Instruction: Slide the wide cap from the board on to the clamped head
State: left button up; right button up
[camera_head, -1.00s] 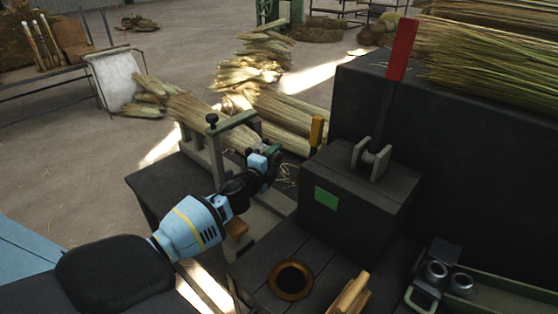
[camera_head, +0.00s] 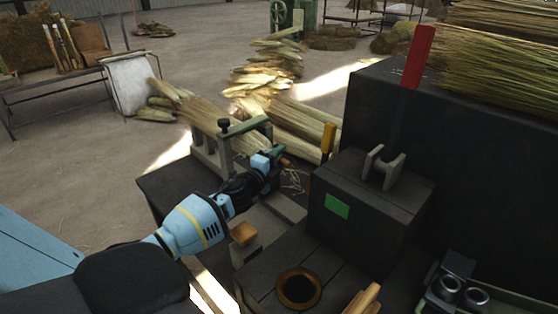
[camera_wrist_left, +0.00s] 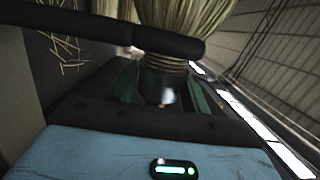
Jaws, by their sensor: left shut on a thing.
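My left gripper (camera_head: 274,160) is at the clamp (camera_head: 240,128) on the low dark bench. In the left wrist view its green fingers (camera_wrist_left: 198,98) are shut on a dark, shiny metal piece, which appears to be the wide cap (camera_wrist_left: 160,92). The clamped straw head (camera_head: 205,113) lies in the clamp. In the left wrist view its wound neck (camera_wrist_left: 163,62) meets the dark piece. I cannot tell how far the cap sits over the neck. My right gripper is out of view.
A dark bar (camera_wrist_left: 150,38) crosses just in front of the straw in the left wrist view. A dark box with a green patch (camera_head: 337,206) stands right of the gripper. A copper-rimmed opening (camera_head: 298,288) and two metal cylinders (camera_head: 462,291) are nearer. An orange-brown block (camera_head: 243,234) stands close to my arm.

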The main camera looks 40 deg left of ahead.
pick_arm(q)
jog(key=o, duration=1)
jog(key=shift+s, duration=0.1)
jog(key=s+d, duration=0.1)
jog(key=s, duration=0.6)
jog(key=shift+s, duration=0.3)
